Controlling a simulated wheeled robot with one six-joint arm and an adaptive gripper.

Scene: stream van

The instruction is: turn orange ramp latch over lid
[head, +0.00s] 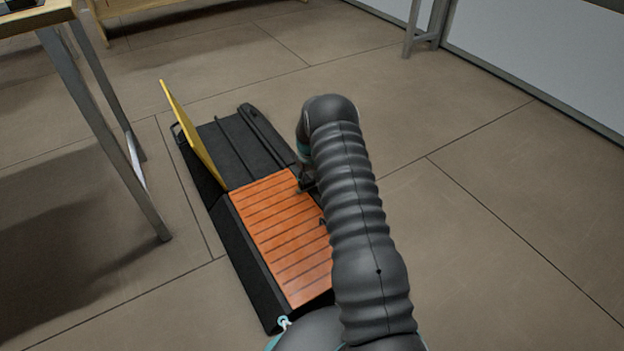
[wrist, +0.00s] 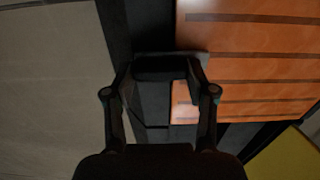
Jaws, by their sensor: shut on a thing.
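The orange slatted ramp lid (head: 280,235) lies flat in a black frame on the floor in the head view. It also shows in the wrist view (wrist: 260,65), at the upper right. My gripper (head: 308,182) is at the lid's right edge in the head view, largely hidden by my arm. In the wrist view my gripper (wrist: 160,78) has its fingers closed on a dark block (wrist: 160,68) beside the lid, which appears to be the latch. Its exact turn relative to the lid cannot be told.
A yellow panel (head: 195,135) stands up at the left of the black frame (head: 255,285). A table with metal legs (head: 108,120) stands at the left. Open tiled floor lies to the right, with a white wall (head: 550,60) beyond.

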